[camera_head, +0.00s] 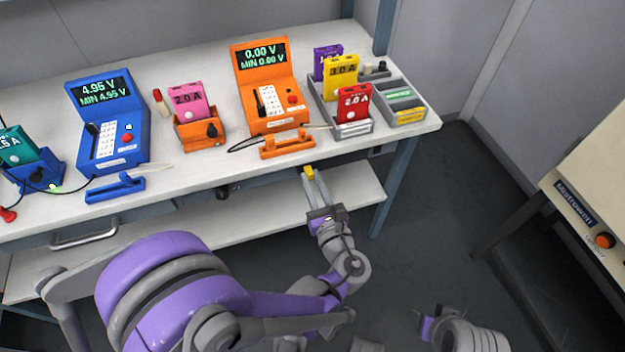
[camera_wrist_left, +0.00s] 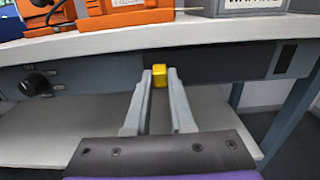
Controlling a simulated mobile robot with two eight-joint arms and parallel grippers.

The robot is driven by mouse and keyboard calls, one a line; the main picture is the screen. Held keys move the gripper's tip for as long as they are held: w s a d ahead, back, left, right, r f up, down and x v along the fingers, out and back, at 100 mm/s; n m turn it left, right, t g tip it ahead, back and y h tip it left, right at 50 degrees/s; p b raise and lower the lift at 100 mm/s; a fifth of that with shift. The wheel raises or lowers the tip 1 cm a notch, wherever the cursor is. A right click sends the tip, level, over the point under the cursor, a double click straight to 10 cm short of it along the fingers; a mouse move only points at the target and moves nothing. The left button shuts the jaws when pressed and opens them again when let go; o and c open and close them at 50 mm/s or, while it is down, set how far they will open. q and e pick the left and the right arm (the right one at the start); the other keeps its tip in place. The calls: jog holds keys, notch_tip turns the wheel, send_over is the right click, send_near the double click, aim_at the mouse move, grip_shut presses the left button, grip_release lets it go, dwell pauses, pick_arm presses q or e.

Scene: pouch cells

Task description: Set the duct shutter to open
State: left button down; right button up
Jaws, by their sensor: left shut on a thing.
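My left gripper (camera_head: 309,172) is at the table's front edge, its fingers reaching up from below. It is shut on a small yellow tab (camera_head: 308,171), which also shows between the fingertips in the left wrist view (camera_wrist_left: 159,77). Behind the tab, a dark recessed strip (camera_wrist_left: 215,65) runs along the front rail under the tabletop. I cannot tell whether this is the duct shutter, and I read no open or closed mark beside it. On the right, part of my right arm shows with a purple end (camera_head: 426,326); its jaws are not clear.
A black knob (camera_wrist_left: 34,84) with markings sits on the rail left of the tab. A lower shelf (camera_head: 250,215) lies underneath.

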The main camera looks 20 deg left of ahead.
aim_at(331, 161)
dwell(0.3)
pick_arm(q)
jog(key=w+d, duration=0.2)
jog(key=d, duration=0.1)
jog(key=w+d, duration=0.1)
jog(key=d, duration=0.1)
jog(key=shift+w, duration=0.2)
jog(key=c, duration=0.8)
grip_release()
jog(key=shift+d, duration=0.1)
jog(key=shift+o, duration=0.2)
jog(key=shift+s, duration=0.1)
